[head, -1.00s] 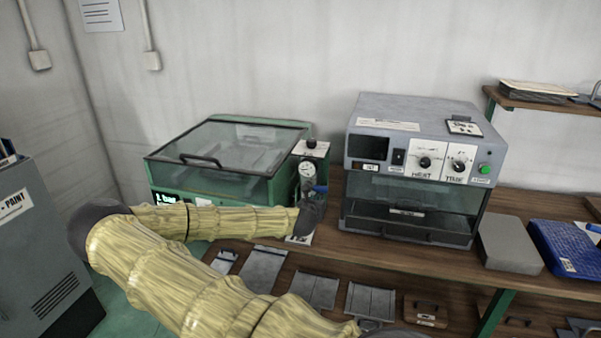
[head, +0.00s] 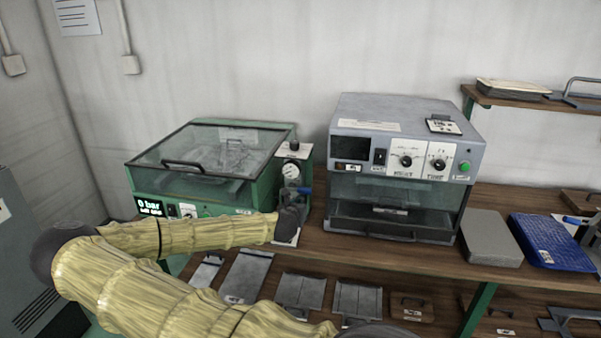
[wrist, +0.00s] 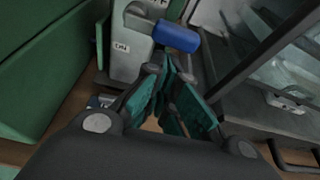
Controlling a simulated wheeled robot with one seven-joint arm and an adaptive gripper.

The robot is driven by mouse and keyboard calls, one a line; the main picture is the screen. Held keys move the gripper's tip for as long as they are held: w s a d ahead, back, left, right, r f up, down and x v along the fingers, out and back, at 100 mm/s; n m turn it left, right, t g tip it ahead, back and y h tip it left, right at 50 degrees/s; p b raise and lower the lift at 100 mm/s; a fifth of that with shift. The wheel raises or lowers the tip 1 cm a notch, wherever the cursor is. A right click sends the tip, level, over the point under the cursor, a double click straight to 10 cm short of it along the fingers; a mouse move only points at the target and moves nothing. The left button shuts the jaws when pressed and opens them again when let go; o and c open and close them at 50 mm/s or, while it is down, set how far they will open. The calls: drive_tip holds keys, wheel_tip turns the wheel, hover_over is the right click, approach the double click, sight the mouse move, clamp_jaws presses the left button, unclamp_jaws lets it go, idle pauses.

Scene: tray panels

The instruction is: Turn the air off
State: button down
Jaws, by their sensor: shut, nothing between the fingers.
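The air panel (head: 303,158) is a narrow grey upright plate between the green glass-lidded machine and the grey oven. It carries a round gauge (head: 290,171) and a blue lever (head: 304,190). In the wrist view the blue lever (wrist: 178,37) points sideways to the right from the panel (wrist: 130,50). My gripper (wrist: 170,76), with teal finger pads, is shut and empty just below the lever; I cannot tell whether it touches. In the head view my wrist hides the fingers and the lower panel. The green machine's display (head: 148,206) reads "0 bar".
The green machine (head: 255,190) stands close on the panel's left. The grey oven (head: 400,125) stands on its right. A grey block (head: 490,238) and blue tray (head: 545,240) lie farther right on the wooden bench. Flat plates (head: 300,290) lie on the shelf below.

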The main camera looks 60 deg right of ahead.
drive_tip(key=p+v, duration=0.1)
drive_tip(key=v, duration=0.6)
drive_tip(key=shift+s+a, duration=0.15)
drive_tip(key=shift+s, duration=0.1)
idle(0.3)
drive_tip(key=s+a+f+m+g+y, duration=0.1)
drive_tip(key=s+a+f+m+y, duration=0.35)
drive_tip(key=a+f, duration=0.7)
drive_tip(key=s+a+f+m+g+y, duration=0.2)
drive_tip(key=s+a+f+m, duration=0.4)
drive_tip(key=a+f, duration=0.6)
drive_tip(key=a+f+m+y, duration=0.2)
drive_tip(key=a+m, duration=0.1)
drive_tip(key=a, duration=0.7)
drive_tip(key=a+f+m+y, duration=0.2)
drive_tip(key=a+m+y, duration=0.1)
drive_tip(key=a, duration=0.7)
drive_tip(key=s+a+f+m+y, duration=0.1)
drive_tip(key=a+m, duration=0.4)
drive_tip(key=a, duration=0.6)
drive_tip(key=shift+f+y, duration=0.6)
drive_tip(key=shift+y, duration=0.05)
drive_tip(key=shift+s, duration=0.1)
